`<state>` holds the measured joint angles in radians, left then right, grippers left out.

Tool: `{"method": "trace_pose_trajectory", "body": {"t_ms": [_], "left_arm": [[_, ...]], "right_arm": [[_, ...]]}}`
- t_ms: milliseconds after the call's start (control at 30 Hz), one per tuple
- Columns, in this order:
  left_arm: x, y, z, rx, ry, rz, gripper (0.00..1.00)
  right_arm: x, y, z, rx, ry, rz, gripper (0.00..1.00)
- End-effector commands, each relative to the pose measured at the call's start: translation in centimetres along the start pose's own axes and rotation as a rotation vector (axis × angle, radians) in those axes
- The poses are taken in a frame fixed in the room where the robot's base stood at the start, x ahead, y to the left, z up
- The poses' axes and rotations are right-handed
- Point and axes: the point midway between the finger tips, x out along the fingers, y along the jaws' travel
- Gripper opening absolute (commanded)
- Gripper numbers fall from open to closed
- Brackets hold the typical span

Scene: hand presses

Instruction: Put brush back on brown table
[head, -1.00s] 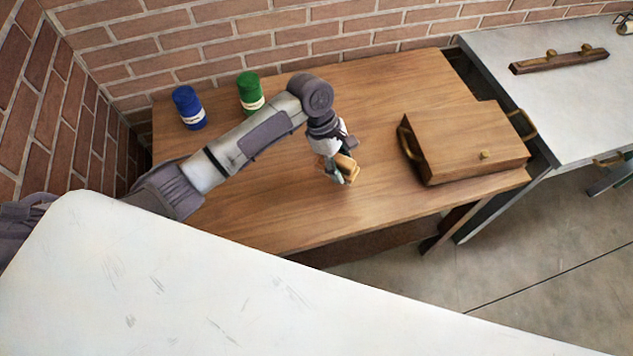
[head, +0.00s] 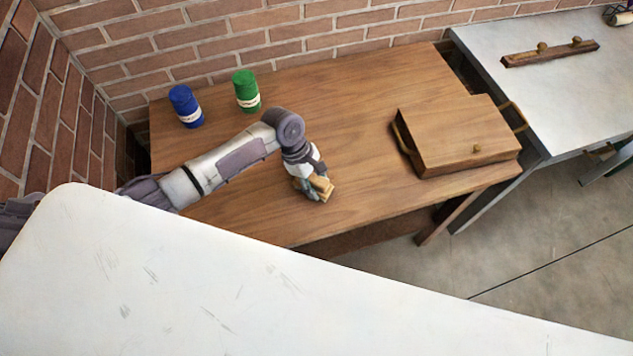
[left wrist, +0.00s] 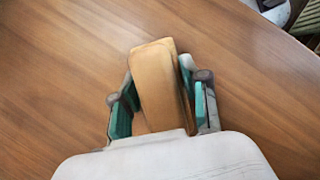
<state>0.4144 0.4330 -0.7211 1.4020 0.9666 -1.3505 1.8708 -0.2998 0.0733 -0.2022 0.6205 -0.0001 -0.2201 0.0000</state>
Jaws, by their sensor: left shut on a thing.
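The brown table (head: 350,90) stands against the brick wall. My left gripper (head: 318,190) is low over its front middle part. It is shut on the brush (head: 324,184), whose tan wooden block shows in the head view. In the left wrist view the brush (left wrist: 158,82) sits between the two teal-padded fingers, with the table top behind it. Whether the brush touches the table I cannot tell. The brush's underside is hidden. My right gripper is in neither view.
A blue can (head: 186,107) and a green can (head: 246,92) stand at the table's back left. A wooden box (head: 455,135) with brass handles is at its right. A grey table (head: 560,95) holds a wooden bar (head: 550,54). A white surface (head: 200,270) fills the foreground.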

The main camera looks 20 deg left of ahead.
Motion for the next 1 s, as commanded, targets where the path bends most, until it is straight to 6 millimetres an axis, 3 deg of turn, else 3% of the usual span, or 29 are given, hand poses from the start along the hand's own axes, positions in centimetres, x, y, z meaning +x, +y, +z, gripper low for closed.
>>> {"method": "trace_pose_trajectory", "body": {"t_ms": [67, 100, 200, 633, 1000], "left_arm": [[0.2, 0.0, -0.1, -0.002, -0.001, 0.0, 0.13], [0.2, 0.0, -0.1, -0.001, 0.0, 0.0, 0.52], [0.2, 0.0, -0.1, -0.001, 0.0, 0.0, 0.68], [-0.6, 0.1, 0.0, 0.001, 0.001, 0.002, 0.7], [-7.9, 0.1, 0.0, 0.001, 0.0, 0.004, 0.7]], "right_arm": [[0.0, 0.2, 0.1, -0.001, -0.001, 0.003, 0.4], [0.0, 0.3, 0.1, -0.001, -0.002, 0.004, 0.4], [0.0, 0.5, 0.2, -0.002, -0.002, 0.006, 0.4], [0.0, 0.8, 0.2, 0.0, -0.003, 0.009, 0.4], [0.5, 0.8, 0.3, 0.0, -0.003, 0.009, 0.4]]}}
